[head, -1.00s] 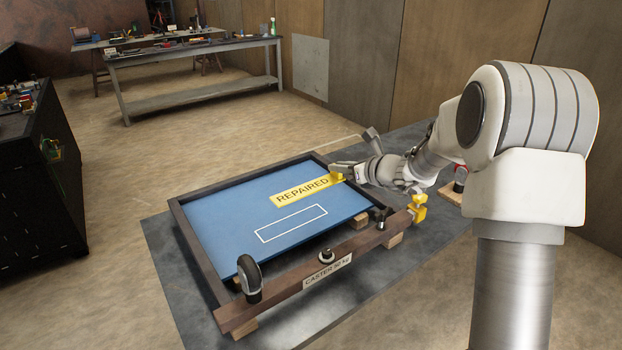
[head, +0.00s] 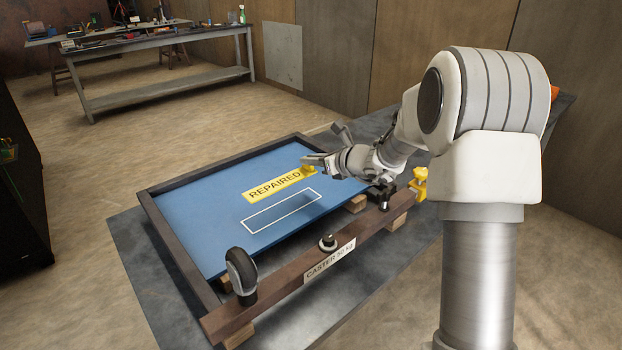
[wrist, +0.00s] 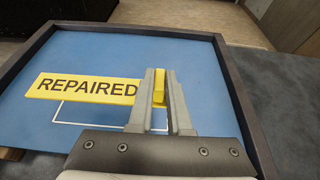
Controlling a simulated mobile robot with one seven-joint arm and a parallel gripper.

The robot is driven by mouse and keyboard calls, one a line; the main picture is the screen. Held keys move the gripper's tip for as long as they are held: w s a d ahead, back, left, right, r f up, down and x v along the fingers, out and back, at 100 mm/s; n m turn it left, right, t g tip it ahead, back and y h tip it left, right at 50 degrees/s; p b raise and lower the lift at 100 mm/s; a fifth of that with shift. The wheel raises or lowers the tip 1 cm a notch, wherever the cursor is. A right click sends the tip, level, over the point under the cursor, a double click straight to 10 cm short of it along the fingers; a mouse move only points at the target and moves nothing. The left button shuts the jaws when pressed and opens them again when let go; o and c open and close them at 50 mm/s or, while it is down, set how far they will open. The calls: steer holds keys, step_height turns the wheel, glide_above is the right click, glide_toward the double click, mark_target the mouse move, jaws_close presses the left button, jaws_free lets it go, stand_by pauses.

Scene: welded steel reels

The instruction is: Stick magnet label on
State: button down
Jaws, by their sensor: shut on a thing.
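The yellow magnet label (head: 272,187) reads "REPAIRED". My gripper (head: 308,164) is shut on the yellow tab at the label's right end, and the wrist view shows the tab between the two fingers (wrist: 159,88). The label is over the blue panel (head: 200,215), just behind a white outlined rectangle (head: 282,211) drawn on it. In the wrist view the label (wrist: 82,88) covers part of the outline (wrist: 90,114). I cannot tell whether the label touches the panel.
A dark frame (head: 160,217) surrounds the panel. Its front bar carries casters (head: 241,272) and a "CASTER 50 kg" plate (head: 330,261). A yellow clamp (head: 419,184) stands at the right corner. A workbench (head: 165,66) stands far behind.

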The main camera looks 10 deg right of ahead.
steer(key=shift+f+b, duration=0.3)
steer(key=shift+f, duration=0.4)
steer(key=b, duration=0.7)
glide_above(312, 198)
step_height(312, 198, down, 6)
steer(key=shift+s+f, duration=0.1)
steer(key=shift+f, duration=0.45)
stand_by(1.0)
steer(key=c, duration=0.8)
jaws_free()
steer(key=shift+o, duration=0.2)
steer(key=shift+p+v, duration=1.2)
steer(key=shift+v, duration=7.5)
